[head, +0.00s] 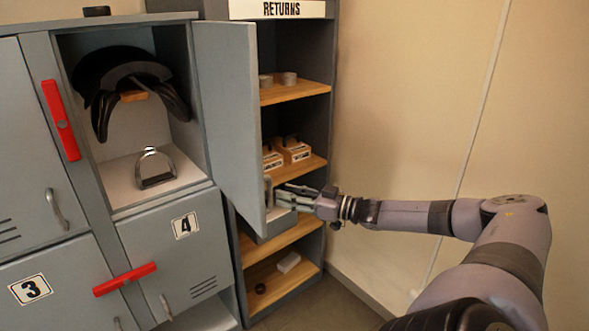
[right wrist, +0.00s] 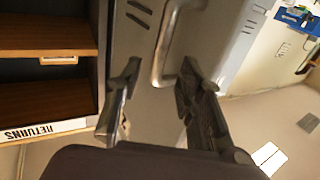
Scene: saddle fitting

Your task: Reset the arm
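My right gripper (head: 290,198) is at the outer edge of the open locker door (head: 228,120). In the right wrist view its two fingers (right wrist: 158,92) are spread apart with nothing gripped. The door's handle (right wrist: 168,45) shows between and beyond the fingertips; I cannot tell whether a finger touches it. My right arm stretches in from the right of the head view. The open locker holds a dark saddle (head: 128,75) on a support and a metal stirrup (head: 155,168) on its floor. My left gripper is not in view.
The returns shelf (head: 295,93) stands behind the open door, with small boxes (head: 297,150) and rolls on it. Lockers 3 (head: 55,285) and 4 (head: 185,250) are shut; red bars (head: 60,120) mark the front. Bare wall and some free floor lie to the right.

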